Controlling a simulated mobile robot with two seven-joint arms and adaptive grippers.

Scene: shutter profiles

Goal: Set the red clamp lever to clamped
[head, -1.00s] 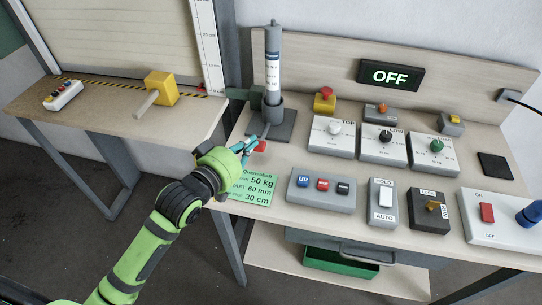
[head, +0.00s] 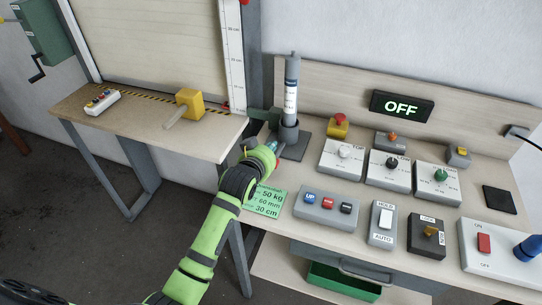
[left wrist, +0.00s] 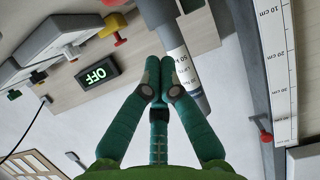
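My left gripper (head: 273,146) is at the foot of the grey upright cylinder (head: 291,85), on the left side of the bench. In the left wrist view its teal fingers (left wrist: 160,66) are together at the tips, with nothing visible between them, and point towards the cylinder (left wrist: 178,60). Whether they touch it I cannot tell. I cannot make out the red clamp lever now; the gripper may hide it. A small red part (head: 226,106) shows at the foot of the scale, and a red knob shows beside it in the wrist view (left wrist: 265,138). My right gripper is out of view.
A green card (head: 265,201), a button box (head: 327,205) and a red mushroom button (head: 340,119) are close by on the bench. The display (head: 401,106) reads OFF.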

